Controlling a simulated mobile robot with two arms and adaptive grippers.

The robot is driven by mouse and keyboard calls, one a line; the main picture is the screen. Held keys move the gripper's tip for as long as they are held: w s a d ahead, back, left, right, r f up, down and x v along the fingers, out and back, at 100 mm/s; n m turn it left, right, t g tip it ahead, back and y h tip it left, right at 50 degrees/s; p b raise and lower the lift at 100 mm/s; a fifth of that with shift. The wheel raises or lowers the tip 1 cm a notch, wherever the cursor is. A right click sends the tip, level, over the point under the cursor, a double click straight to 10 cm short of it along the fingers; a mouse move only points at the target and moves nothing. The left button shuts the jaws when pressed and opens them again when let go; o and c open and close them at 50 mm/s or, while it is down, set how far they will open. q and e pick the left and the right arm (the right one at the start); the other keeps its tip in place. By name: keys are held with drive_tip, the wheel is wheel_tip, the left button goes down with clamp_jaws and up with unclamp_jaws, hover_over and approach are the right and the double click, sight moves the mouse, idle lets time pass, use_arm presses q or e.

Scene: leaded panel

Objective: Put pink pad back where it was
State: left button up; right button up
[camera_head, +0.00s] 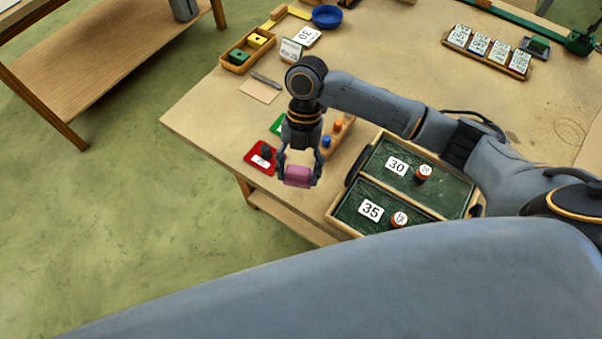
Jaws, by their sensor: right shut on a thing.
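The pink pad (298,175) is a small pink block. My right gripper (298,178) is shut on it, with one finger at each end, and it appears held above the table's left front edge. A red pad (257,163) with a dark knob and a white label lies on the table just left of the gripper. Part of a green pad (277,124) shows behind the gripper, mostly hidden by it. My left gripper is not in view.
A wooden tray with dark green panels (446,173), marked 30 and 35, stands right of the gripper. Small orange and blue pegs (326,141) stand nearby. A wooden box (236,67) with green and yellow blocks, a blue bowl (327,16) and a card rack (488,52) are farther back.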

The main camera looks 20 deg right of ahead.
sight(301, 179)
drive_tip(key=f+p, duration=0.1)
drive_tip(key=f, duration=0.2)
drive_tip(key=shift+s+d+f+p, duration=0.1)
drive_tip(key=shift+d+p, duration=0.25)
drive_tip(key=shift+p, duration=0.05)
drive_tip(key=shift+f, duration=0.25)
drive_tip(key=shift+f, duration=0.2)
drive_tip(key=o, duration=1)
drive_tip(key=shift+r, duration=0.1)
